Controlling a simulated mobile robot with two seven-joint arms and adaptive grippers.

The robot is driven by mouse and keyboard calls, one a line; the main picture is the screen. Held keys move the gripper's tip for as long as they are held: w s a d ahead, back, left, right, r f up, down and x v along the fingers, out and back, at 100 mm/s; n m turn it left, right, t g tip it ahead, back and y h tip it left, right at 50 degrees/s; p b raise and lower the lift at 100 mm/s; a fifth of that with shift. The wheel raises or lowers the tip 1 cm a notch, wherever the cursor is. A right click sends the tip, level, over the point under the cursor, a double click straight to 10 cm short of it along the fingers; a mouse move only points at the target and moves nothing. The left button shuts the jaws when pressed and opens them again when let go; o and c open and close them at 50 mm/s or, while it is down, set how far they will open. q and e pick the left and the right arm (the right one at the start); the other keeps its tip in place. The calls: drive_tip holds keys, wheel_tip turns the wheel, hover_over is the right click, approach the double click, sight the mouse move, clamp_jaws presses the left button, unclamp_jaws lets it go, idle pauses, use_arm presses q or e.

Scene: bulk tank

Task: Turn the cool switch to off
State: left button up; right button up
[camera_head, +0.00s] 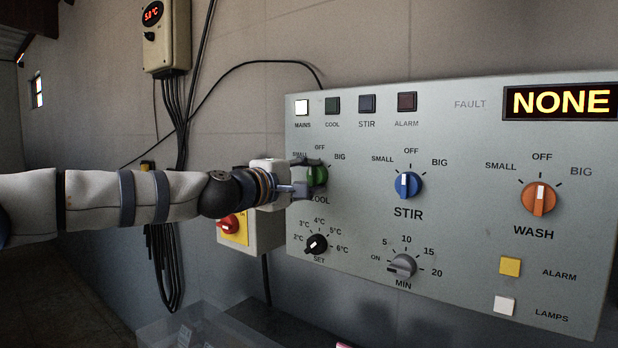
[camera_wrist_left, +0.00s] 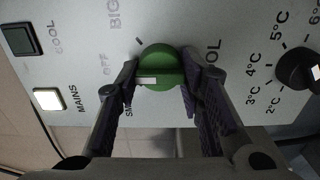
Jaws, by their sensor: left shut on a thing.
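The green COOL knob (camera_head: 317,176) is at the left of the grey control panel (camera_head: 460,130), below its SMALL, OFF and BIG labels. My left gripper (camera_head: 308,178) reaches it from the left and partly hides it. In the left wrist view, the green knob (camera_wrist_left: 162,65) sits between the two fingers of the left gripper (camera_wrist_left: 160,84), which are shut on it. Its white mark points left in that view, roughly toward the blurred OFF label; the exact setting is hard to tell. My right gripper is not in view.
The blue STIR knob (camera_head: 408,185) and orange WASH knob (camera_head: 538,198) are to the right. The black SET dial (camera_head: 317,244) is just below the gripper. The MAINS lamp (camera_head: 302,107) is lit; the COOL lamp (camera_head: 332,105) is dark. A red switch (camera_head: 229,224) is under my arm.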

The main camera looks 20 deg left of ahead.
use_arm(q)
drive_tip(key=o, duration=1.2)
drive_tip(key=shift+c, duration=0.2)
drive_tip(key=v, duration=1.2)
